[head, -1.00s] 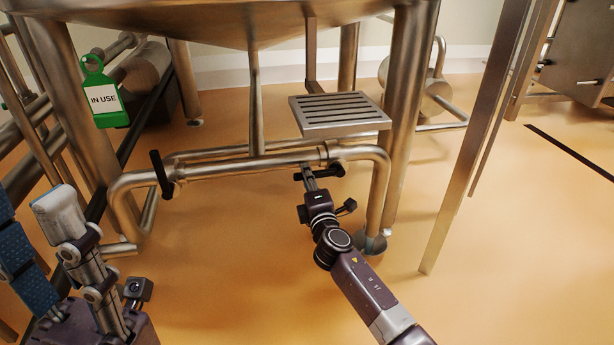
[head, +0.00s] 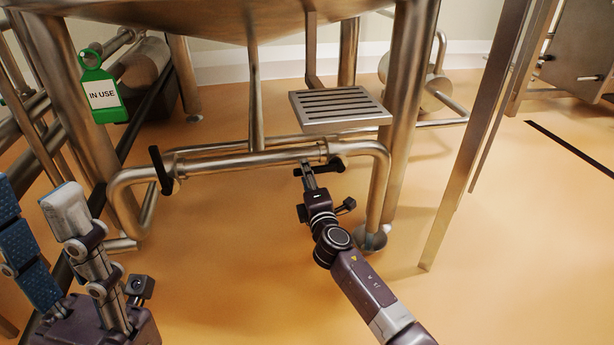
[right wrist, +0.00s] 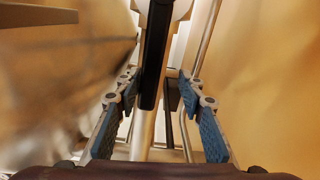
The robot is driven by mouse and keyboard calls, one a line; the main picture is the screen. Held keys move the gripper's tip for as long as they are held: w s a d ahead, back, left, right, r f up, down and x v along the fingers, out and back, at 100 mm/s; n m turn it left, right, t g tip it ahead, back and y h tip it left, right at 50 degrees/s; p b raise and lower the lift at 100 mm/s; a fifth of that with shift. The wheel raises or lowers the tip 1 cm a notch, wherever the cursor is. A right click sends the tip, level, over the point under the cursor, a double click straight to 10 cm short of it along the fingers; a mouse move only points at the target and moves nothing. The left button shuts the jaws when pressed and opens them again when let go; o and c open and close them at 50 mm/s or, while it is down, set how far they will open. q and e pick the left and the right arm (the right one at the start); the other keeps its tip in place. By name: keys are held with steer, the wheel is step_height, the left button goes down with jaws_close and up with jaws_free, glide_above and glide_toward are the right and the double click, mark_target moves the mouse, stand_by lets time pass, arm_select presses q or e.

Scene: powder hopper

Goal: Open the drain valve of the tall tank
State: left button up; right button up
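The tall tank (head: 200,18) shows its conical underside at the top of the head view, above a steel drain pipe (head: 240,164). One black valve handle (head: 160,170) stands steeply tilted at the pipe's left part. Another black valve handle (head: 332,165) lies roughly level at its right part. My right gripper (head: 306,168) is at this right handle. In the right wrist view a black bar (right wrist: 155,55), seemingly this handle, runs between the two spread fingers, with gaps on both sides. My left gripper (head: 44,235) is open and empty at the lower left.
A green "IN USE" tag (head: 102,92) hangs at the left tank leg. A slotted steel step (head: 340,106) sits just above the right handle. Tank legs (head: 408,110) and a steel post (head: 475,135) stand to the right. The floor in front is mostly clear.

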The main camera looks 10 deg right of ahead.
steer(key=shift+s+f, duration=0.1)
steer(key=shift+f, duration=0.05)
steer(key=s, duration=1.2)
steer(key=shift+d, duration=0.2)
steer(key=shift+w, duration=0.1)
